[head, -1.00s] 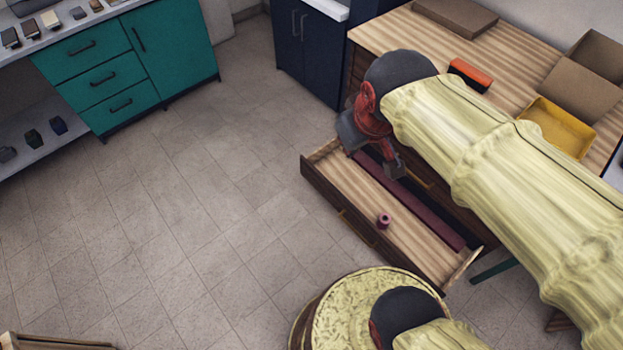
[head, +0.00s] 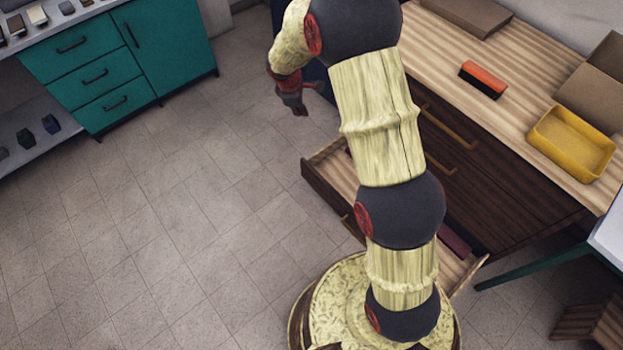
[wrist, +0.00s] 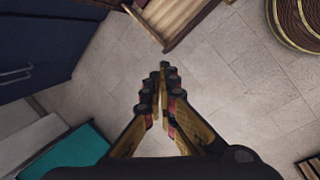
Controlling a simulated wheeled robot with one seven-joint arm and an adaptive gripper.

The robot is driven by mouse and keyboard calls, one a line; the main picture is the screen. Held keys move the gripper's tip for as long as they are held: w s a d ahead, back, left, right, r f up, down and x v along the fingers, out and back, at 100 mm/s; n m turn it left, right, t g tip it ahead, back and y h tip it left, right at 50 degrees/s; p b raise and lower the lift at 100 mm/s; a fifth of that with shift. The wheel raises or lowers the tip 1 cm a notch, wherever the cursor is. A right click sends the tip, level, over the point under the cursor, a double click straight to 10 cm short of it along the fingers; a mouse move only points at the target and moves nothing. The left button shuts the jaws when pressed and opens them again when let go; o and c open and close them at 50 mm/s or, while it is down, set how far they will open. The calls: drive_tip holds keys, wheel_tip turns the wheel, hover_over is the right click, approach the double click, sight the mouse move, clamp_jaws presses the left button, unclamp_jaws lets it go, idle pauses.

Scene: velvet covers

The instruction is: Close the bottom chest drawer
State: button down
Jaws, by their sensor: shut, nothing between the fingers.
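The bottom chest drawer (head: 325,190) stands pulled out from the dark wooden chest (head: 500,185). Its front faces the lower left, and my arm hides much of its middle. My gripper (head: 301,112) is in the air beyond the drawer's far left corner, clear of the chest. In the wrist view my gripper (wrist: 163,72) points down over floor tiles, its fingers together and empty. A corner of the drawer (wrist: 168,42) shows at the top of that view, apart from the fingers.
On the chest top are a yellow tray (head: 540,135), an orange-and-black brush-like block (head: 483,80) and cardboard boxes (head: 460,14). A teal cabinet (head: 100,80) stands at the upper left. The tiled floor (head: 190,230) left of the drawer is open.

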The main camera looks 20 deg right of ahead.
wheel_tip(320, 180, down, 41)
drive_tip(key=s+a+n+g, duration=0.1)
drive_tip(key=a+n+g, duration=0.1)
drive_tip(key=n, duration=0.7)
drive_tip(key=w+d+f+b, duration=0.2)
drive_tip(key=d+f+b, duration=0.4)
drive_tip(key=f, duration=0.3)
drive_tip(key=shift+f, duration=0.2)
drive_tip(key=shift+d, duration=0.1)
